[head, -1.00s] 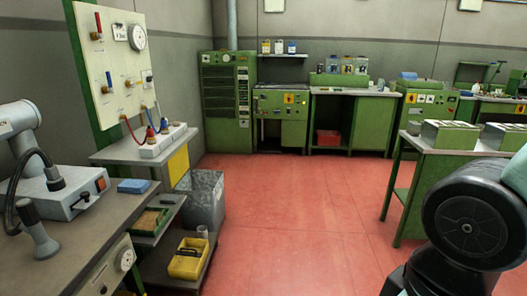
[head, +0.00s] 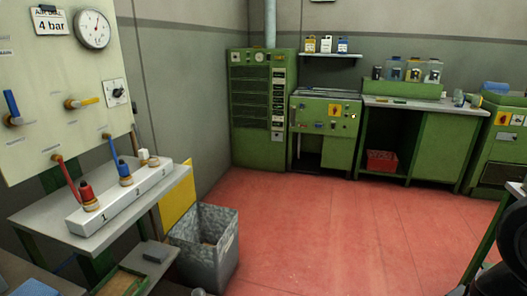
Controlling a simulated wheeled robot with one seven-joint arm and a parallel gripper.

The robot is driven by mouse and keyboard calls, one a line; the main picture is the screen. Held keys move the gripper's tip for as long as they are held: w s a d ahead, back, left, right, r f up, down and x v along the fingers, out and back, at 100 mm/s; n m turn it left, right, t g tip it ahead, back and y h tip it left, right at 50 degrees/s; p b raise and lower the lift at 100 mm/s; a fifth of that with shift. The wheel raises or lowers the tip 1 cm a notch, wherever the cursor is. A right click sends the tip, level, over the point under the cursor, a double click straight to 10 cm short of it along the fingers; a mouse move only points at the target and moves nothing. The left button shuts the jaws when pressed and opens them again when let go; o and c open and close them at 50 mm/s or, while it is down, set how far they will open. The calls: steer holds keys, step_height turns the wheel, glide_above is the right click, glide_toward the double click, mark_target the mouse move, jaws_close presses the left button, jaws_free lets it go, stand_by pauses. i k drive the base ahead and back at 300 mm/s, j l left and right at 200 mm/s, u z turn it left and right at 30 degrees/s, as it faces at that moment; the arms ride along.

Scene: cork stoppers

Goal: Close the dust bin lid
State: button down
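A grey, mottled metal bin (head: 214,266) stands on the floor at the lower left, beside the bench with the numbered strip. Its top is open, and some brownish contents show inside. I cannot clearly make out a separate lid; a grey panel at the bin's back could be the lid or the far wall. My gripper is not in view; only a dark part of my arm shows at the right edge.
A side bench (head: 40,222) carries a white strip (head: 125,198) with red and blue fittings, below a gauge panel (head: 60,110). A yellow panel (head: 178,208) stands behind the bin. Green cabinets (head: 262,135) line the back wall. The red floor (head: 320,225) right of the bin is clear.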

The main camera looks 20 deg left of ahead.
mark_target(173, 205)
steer(key=i+u, duration=0.1)
steer(key=i, duration=0.65)
steer(key=i+l+u, duration=0.15)
steer(key=i, duration=0.65)
steer(key=i+u, duration=0.3)
steer(key=u, duration=0.15)
steer(key=i+u, duration=0.25)
steer(key=u, duration=0.25)
steer(key=i+l+u, duration=0.15)
steer(key=i+u, duration=0.15)
steer(key=u, duration=0.15)
steer(key=i+u, duration=0.3)
steer(key=u, duration=0.2)
steer(key=i+l+u, duration=0.2)
steer(key=u, duration=0.3)
steer(key=i, duration=0.1)
